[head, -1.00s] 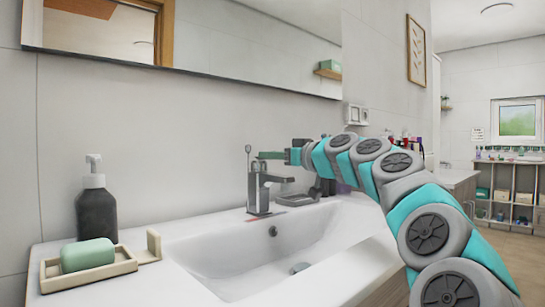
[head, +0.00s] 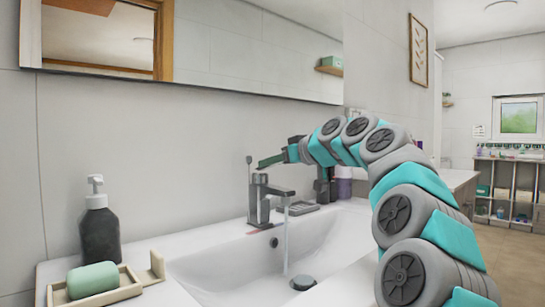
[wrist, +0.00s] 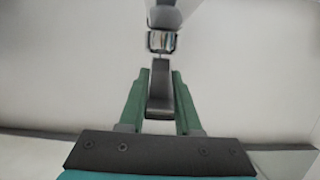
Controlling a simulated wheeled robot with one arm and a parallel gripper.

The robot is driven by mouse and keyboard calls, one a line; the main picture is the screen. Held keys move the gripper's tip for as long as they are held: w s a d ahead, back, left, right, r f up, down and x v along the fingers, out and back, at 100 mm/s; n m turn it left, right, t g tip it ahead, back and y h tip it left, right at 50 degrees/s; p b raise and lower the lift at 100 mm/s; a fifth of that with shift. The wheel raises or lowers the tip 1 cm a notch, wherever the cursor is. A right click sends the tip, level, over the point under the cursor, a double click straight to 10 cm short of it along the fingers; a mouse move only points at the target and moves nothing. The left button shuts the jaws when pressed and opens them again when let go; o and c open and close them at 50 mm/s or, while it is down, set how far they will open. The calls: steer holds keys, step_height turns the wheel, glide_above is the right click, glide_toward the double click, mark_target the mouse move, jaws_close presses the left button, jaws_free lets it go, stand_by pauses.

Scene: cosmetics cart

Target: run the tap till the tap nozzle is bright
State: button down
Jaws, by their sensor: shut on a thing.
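The grey tap (head: 260,205) stands at the back rim of the white basin (head: 215,268). A clear stream of water (head: 286,245) runs from its nozzle (head: 287,194) down towards the drain. The nozzle is too small in the head view to judge its brightness. My gripper (head: 268,162) is above the tap, tilted down to the left. In the wrist view its green fingers (wrist: 160,80) are shut on the grey tap lever (wrist: 160,92). A shiny metal band (wrist: 162,41) shows beyond the fingertips on a grey part.
A dark soap bottle (head: 99,228) and a green soap bar (head: 92,280) on a tray (head: 128,290) stand at the left. Bottles (head: 344,182) stand behind my arm. A mirror (head: 230,55) hangs above.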

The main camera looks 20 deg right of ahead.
steer(key=c, duration=0.6)
jaws_free()
steer(key=shift+s+d, duration=0.1)
steer(key=shift+s, duration=0.05)
steer(key=b+v, duration=0.1)
steer(key=v, duration=0.6)
steer(key=shift+s, duration=0.15)
steer(key=shift+s+d+r, duration=0.1)
steer(key=shift+d, duration=0.05)
